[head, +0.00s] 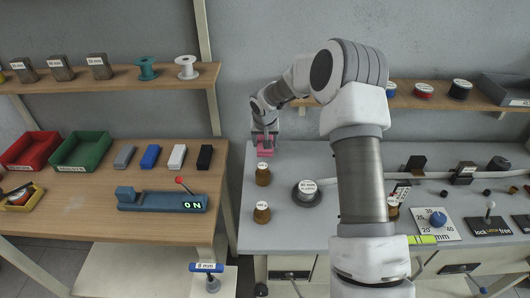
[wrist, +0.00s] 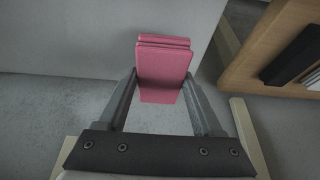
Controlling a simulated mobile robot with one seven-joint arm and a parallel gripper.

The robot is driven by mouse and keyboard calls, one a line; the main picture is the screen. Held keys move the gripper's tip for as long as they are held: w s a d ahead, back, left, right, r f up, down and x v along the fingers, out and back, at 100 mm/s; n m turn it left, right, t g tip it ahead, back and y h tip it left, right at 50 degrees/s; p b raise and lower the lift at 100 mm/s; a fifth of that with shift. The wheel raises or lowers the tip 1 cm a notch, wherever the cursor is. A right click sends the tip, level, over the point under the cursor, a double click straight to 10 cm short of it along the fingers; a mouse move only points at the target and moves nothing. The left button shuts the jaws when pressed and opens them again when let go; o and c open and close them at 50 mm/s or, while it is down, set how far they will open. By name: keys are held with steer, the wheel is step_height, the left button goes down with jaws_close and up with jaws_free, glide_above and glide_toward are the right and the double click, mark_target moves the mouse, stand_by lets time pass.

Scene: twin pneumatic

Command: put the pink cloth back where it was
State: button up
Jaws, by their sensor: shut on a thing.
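The pink cloth (head: 265,152) shows as a small folded block at the back left corner of the grey bench in the head view. In the wrist view the cloth (wrist: 163,62) is a folded pink stack between the two fingers. My gripper (head: 265,138) is shut on it, with one finger on each side, as the wrist view (wrist: 162,84) also shows. I cannot tell whether the cloth touches the bench top or hangs above it.
The grey bench (head: 283,222) carries brown jars (head: 263,176) and a round dark weight (head: 307,192) near the cloth. A gap separates it from the wooden bench (head: 90,215) at left, where a black block (head: 205,157) lies near the edge. My arm hides part of the grey bench.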

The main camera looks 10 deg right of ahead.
steer(key=shift+f, duration=2.2)
steer(key=o, duration=1.2)
